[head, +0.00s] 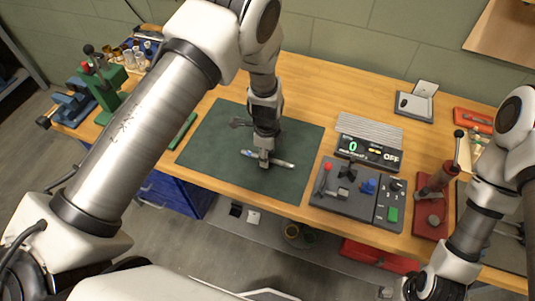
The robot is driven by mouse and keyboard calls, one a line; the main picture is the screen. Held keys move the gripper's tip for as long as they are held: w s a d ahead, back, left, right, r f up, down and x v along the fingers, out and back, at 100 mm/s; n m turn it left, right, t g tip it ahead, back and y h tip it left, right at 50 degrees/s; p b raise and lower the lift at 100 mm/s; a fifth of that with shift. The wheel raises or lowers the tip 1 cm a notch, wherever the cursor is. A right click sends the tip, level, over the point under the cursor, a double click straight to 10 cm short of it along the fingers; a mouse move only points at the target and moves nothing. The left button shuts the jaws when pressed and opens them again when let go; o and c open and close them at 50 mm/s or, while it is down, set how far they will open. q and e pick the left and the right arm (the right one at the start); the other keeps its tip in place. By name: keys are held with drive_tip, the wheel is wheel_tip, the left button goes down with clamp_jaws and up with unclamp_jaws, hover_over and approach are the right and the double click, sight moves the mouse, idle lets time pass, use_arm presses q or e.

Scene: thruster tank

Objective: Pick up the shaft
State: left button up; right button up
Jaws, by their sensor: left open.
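The shaft (283,163) looks like a slim, silvery rod lying on the dark green mat (215,140). Its left end shows a bluish tint. My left gripper (264,161) points down over the middle of the shaft and hides part of it. Its jaws are open; I cannot tell whether they touch the shaft. My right gripper (420,288) is low at the bottom right, away from the mat, and its fingers are not clear.
A grey fixture board (342,203) with clamps and a display unit (369,152) stand right of the mat. A red press (432,195) is further right. A green press (100,85) and blue vise (72,106) stand at the left. The mat around the shaft is mostly clear.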

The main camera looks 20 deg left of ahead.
use_arm(q)
drive_tip(key=shift+w+f, duration=0.25)
drive_tip(key=shift+f, duration=0.3)
drive_tip(key=shift+s+r, duration=0.2)
drive_tip(key=shift+s, duration=0.1)
clamp_jaws()
drive_tip(key=shift+w+r, duration=0.1)
